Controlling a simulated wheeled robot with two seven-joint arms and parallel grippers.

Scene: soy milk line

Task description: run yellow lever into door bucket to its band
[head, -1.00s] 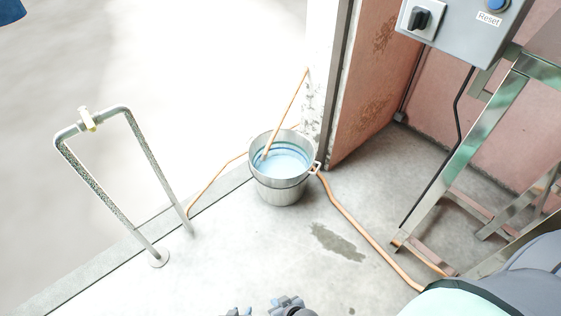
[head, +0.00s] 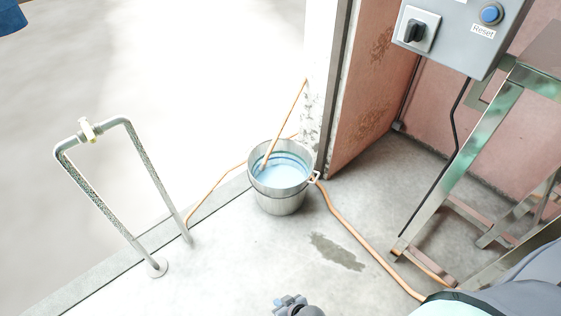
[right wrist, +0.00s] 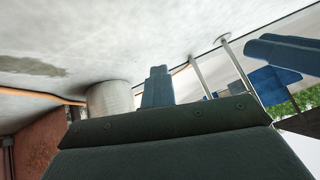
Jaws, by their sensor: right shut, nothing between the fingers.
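The door bucket (head: 281,202) is a grey metal pail beside the door frame. It holds pale blue liquid (head: 280,178), and a darker blue-green band (head: 290,159) shows on the inner wall above the liquid. An orange hose (head: 293,112) slopes down into it. The pale yellow lever (head: 87,130) sits on top of a grey bent pipe (head: 146,176) to the left, apart from the bucket. My right gripper (head: 291,301) is shut and empty at the bottom edge, below the bucket; its blue fingers (right wrist: 157,86) show in the right wrist view. My left gripper is out of view.
A grey control box (head: 462,35) with a black knob and blue Reset button is at upper right. A metal frame (head: 440,185) stands below it. Orange hose (head: 352,232) crosses the floor, near a damp patch (head: 337,250). Floor between pipe and bucket is mostly clear.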

